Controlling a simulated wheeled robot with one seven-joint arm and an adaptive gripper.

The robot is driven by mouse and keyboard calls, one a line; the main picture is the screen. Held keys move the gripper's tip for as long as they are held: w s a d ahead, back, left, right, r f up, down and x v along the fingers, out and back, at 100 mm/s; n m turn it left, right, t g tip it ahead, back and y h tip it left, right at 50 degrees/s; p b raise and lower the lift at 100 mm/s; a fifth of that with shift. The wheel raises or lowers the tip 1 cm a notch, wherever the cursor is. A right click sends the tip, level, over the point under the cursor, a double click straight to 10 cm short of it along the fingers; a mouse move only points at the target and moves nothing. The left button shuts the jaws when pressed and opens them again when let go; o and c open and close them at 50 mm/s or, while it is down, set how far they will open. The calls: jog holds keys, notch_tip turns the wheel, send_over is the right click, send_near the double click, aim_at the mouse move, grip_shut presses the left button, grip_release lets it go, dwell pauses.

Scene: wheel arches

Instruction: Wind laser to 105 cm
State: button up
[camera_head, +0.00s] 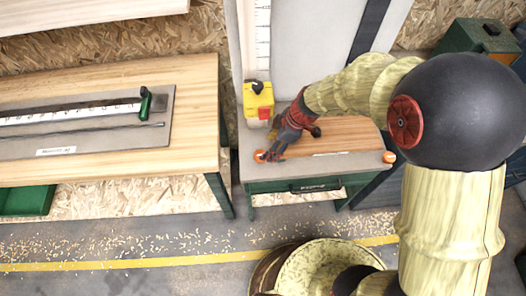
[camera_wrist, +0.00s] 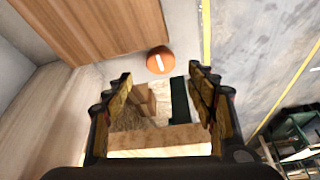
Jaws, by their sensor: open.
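My gripper (camera_head: 273,152) is open and points down at the front left of the right bench. An orange knob (camera_head: 260,156) is beside its fingertips at the bench's front left corner. In the wrist view the same round orange knob (camera_wrist: 159,60), with a white stripe, lies just beyond the gap between the open fingers (camera_wrist: 158,77), and nothing is between them. A yellow box (camera_head: 258,99) with a black top part and a red front part stands at the foot of an upright white scale (camera_head: 263,40). The scale's numbers are too small to read. No laser line is discernible.
A second orange knob (camera_head: 389,157) is at the bench's front right corner. A wooden panel (camera_head: 345,136) lies between the knobs. The left bench (camera_head: 197,130) carries a flat ruler with a green handle (camera_head: 145,104). The floor in front is strewn with chips.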

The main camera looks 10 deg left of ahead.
jog(key=b+x, duration=0.1)
jog(key=x, duration=0.5)
jog(key=shift+s+a+f+b, duration=0.1)
jog(key=shift+f+b, duration=0.2)
jog(key=shift+f, duration=0.05)
jog(key=shift+c, duration=0.9)
jog(key=c, duration=1)
